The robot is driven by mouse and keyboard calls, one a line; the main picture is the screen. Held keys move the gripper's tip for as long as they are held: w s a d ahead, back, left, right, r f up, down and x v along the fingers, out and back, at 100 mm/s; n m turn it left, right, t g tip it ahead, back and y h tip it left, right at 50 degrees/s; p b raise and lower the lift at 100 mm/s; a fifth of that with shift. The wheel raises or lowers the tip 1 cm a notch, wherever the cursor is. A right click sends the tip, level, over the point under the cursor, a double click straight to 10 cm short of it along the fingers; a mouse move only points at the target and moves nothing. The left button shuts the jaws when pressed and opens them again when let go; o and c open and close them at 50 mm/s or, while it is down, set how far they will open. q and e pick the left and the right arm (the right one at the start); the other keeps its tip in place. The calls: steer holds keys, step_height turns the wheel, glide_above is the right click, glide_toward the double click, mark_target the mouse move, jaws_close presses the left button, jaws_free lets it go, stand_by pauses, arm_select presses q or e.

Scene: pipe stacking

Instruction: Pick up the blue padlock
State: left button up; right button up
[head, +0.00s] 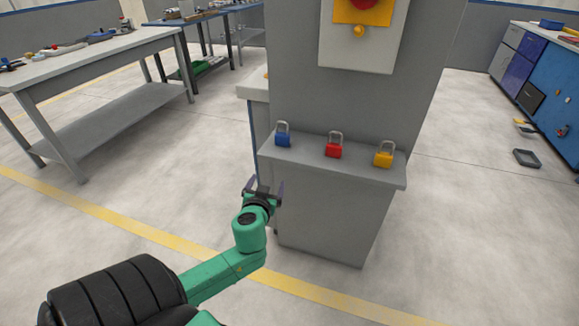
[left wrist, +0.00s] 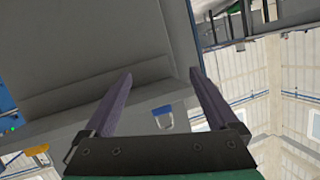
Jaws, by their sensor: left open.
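The blue padlock (head: 283,140) stands upright at the left end of a grey ledge (head: 310,159), its shackle up. In the left wrist view, the blue padlock (left wrist: 162,110) shows between the fingers in the picture, just beyond the gripper's dark base. My left gripper (head: 264,187) is open and empty, in front of the ledge's left end, lower in the head view than the padlock and apart from it. Its two fingers (left wrist: 160,76) stand wide apart in the left wrist view. My right gripper is not in view.
A red padlock (head: 333,151) and a yellow padlock (head: 383,159) stand on the same ledge to the right. A grey column (head: 368,105) rises behind them. A workbench (head: 90,58) stands at the left.

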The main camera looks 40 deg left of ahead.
mark_target(282, 138)
arm_select(q)
step_height(282, 138, up, 8)
steer(key=d+n+t+y+b, duration=0.1)
steer(key=d+n+t, duration=0.1)
steer(key=d+t, duration=0.1)
steer(key=x, duration=0.5)
steer(key=r+p+x, duration=0.1)
steer(key=x, duration=0.2)
steer(key=shift+w+a, duration=0.2)
steer(key=shift+a, duration=0.2)
steer(key=x, duration=0.5)
steer(key=shift+w+d+r, duration=0.1)
steer(key=shift+w, duration=0.35)
jaws_close()
step_height(282, 138, up, 20)
steer(key=p, duration=0.4)
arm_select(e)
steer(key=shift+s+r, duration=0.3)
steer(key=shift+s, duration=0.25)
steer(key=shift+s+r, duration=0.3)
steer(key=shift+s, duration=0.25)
